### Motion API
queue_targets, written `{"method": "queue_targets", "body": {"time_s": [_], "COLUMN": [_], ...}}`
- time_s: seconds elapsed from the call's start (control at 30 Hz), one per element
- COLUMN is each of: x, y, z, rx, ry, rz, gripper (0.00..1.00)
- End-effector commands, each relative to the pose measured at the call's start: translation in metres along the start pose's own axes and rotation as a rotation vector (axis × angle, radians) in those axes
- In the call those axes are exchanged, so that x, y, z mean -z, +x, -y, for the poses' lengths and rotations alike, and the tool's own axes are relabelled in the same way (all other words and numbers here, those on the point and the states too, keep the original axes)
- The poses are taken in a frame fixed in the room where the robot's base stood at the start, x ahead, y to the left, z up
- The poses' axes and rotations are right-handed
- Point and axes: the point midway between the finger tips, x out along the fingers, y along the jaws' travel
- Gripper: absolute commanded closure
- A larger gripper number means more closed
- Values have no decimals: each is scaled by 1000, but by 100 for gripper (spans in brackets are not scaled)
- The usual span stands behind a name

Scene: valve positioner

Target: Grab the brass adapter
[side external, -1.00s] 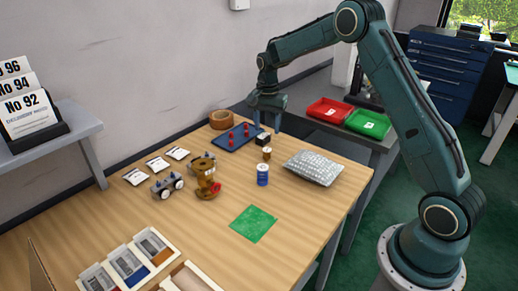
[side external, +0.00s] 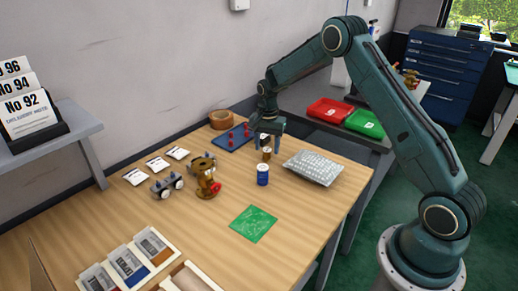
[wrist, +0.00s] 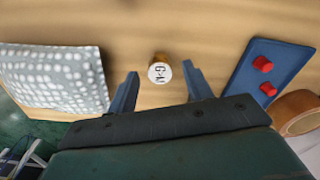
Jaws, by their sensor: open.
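The brass adapter (side external: 266,155) is a small upright gold-coloured cylinder on the wooden table, behind the blue-and-white can. My gripper (side external: 269,147) points down, close above the adapter in the side view. In the wrist view my gripper (wrist: 161,69) is open, one finger on each side of the adapter with gaps to both. I cannot tell the exact fingertip height.
The blue-and-white can (side external: 262,175) stands just in front. A bubble-wrap pouch (side external: 313,168) lies to the right. A blue tray with red pegs (side external: 231,139) and a tape roll (side external: 221,119) lie behind left. A brass valve (side external: 207,184) stands left.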

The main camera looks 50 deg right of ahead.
Motion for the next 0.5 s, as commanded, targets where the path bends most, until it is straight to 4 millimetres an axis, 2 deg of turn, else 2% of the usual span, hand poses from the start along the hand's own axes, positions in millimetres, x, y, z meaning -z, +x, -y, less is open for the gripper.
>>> {"method": "queue_targets", "body": {"time_s": [0.2, 0.5], "x": [0, 0], "y": [24, 28], "z": [-1, -1], "rx": [-2, -1], "ry": [-1, -1], "rz": [0, -1], "gripper": [49, 49]}}
